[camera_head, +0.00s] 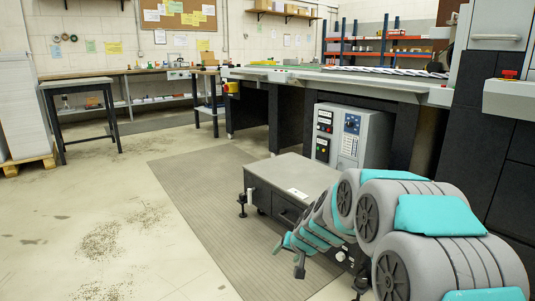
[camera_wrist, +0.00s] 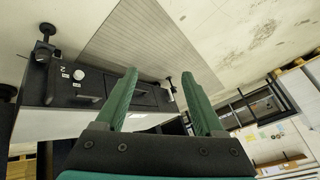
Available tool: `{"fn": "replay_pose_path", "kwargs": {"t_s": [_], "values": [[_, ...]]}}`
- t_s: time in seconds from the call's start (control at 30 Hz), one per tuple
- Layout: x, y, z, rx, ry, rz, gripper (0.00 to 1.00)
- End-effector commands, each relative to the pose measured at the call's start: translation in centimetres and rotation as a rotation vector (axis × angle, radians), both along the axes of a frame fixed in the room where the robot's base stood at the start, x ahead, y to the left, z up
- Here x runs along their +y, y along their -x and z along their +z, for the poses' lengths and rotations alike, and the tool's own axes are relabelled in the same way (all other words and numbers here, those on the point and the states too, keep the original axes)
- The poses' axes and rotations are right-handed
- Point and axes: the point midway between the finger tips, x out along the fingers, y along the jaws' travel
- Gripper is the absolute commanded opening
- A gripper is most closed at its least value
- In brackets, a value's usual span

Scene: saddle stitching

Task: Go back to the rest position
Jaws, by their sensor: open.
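My gripper (camera_wrist: 160,80) is open and empty in the wrist view, its two green fingers apart with nothing between them. In the head view my grey and teal arm reaches out from the lower right. Its far end, with my gripper (camera_head: 291,256), is beside the low grey cabinet (camera_head: 292,172) and partly in front of it. The cabinet also shows in the wrist view (camera_wrist: 110,92), with a white knob and dark panels, behind and left of the fingers. I cannot tell the exact gap between gripper and cabinet.
A long machine with a control box (camera_head: 350,135) stands behind the cabinet. A small table (camera_head: 75,84) and a pallet (camera_head: 28,163) are at the left. A ribbed grey mat (camera_head: 205,190) lies on the floor, and the floor left of it is clear.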

Motion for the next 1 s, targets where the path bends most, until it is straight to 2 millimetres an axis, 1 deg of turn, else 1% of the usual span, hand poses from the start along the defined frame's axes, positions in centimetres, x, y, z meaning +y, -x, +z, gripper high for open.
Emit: {"fn": "replay_pose_path", "kwargs": {"t_s": [0.03,0.13,0.17,0.2,0.27,0.3,0.37,0.4,0.47,0.5,0.57,0.6,0.67,0.7,0.77,0.8,0.9,1.0], "values": [[0.3,2.2,1.4,0.025,0.002,0.029,0.7],[0.5,6.6,2.9,0.086,0.014,0.087,0.7],[0.5,7.9,3.3,0.105,0.018,0.101,0.7],[0.4,9.9,3.7,0.137,0.025,0.122,0.7],[0.2,12.8,4.4,0.177,0.039,0.148,0.7],[0.0,14.7,4.8,0.208,0.05,0.165,0.7],[-0.5,17.6,5.4,0.248,0.067,0.188,0.7],[-0.8,19.6,5.7,0.28,0.08,0.2,0.7],[-1.5,22.7,6.1,0.328,0.1,0.216,0.7],[-2.0,24.7,6.4,0.357,0.115,0.225,0.7],[-2.8,27.7,6.8,0.403,0.139,0.234,0.7],[-3.4,29.7,7.0,0.435,0.157,0.239,0.7],[-4.4,32.8,7.3,0.485,0.182,0.243,0.7],[-5.1,34.8,7.4,0.519,0.199,0.243,0.7],[-6.0,37.5,7.7,0.56,0.223,0.242,0.7],[-6.6,39.1,7.8,0.589,0.238,0.239,0.7],[-7.9,42.6,8.0,0.648,0.269,0.231,0.7],[-8.8,44.8,8.1,0.69,0.288,0.223,0.7]]}}
